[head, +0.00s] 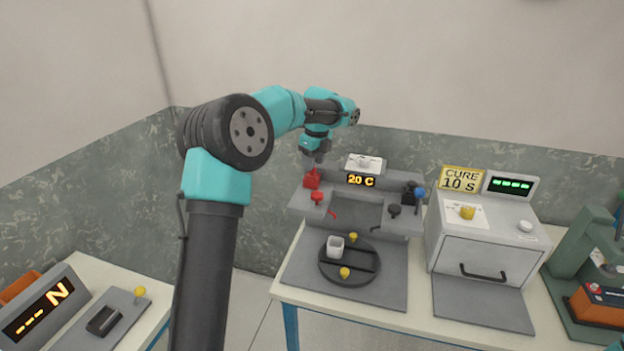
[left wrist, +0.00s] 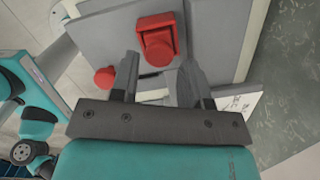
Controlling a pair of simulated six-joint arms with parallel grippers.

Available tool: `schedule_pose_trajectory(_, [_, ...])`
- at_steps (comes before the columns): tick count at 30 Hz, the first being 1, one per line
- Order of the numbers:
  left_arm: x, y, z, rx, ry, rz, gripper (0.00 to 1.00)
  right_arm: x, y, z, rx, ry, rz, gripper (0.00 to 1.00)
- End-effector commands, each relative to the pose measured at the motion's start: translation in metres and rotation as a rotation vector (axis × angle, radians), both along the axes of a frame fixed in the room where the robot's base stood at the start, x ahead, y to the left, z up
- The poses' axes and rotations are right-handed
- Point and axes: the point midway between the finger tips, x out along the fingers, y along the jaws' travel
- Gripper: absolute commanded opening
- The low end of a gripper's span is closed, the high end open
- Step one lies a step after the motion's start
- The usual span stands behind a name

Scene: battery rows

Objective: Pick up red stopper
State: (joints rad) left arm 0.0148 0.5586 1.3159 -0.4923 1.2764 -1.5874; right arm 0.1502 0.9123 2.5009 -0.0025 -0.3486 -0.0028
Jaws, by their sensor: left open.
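Two red pieces are at the left of the grey station. A round-topped red piece in a square red holder (head: 312,179) is on the raised back ledge; it also shows in the left wrist view (left wrist: 159,48). A smaller round red knob (head: 317,197) is in front of it and shows left of it in the left wrist view (left wrist: 105,78). I cannot tell for sure which is the stopper. My left gripper (head: 318,158) is open and empty above the back piece. In the left wrist view its fingers (left wrist: 158,68) point towards that piece, apart from it. My right gripper is not in view.
A curing box (head: 486,257) stands to the right. A separate table (head: 92,262) is at lower left.

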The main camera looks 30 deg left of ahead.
Motion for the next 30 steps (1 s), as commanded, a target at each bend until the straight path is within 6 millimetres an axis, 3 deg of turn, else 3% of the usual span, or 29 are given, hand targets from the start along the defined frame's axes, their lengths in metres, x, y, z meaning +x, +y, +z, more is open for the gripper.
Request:
schedule_pose_trajectory(7, [-0.001, 0.003, -0.028, -0.001, -0.001, -0.002, 0.42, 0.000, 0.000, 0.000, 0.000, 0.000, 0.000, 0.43])
schedule_pose_trajectory(22, [0.000, 0.003, -0.029, -0.001, -0.003, -0.001, 0.42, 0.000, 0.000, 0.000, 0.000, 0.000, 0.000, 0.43])
schedule_pose_trajectory(30, [0.000, 0.003, -0.029, -0.001, -0.003, -0.001, 0.16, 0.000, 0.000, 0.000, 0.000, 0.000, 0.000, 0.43])
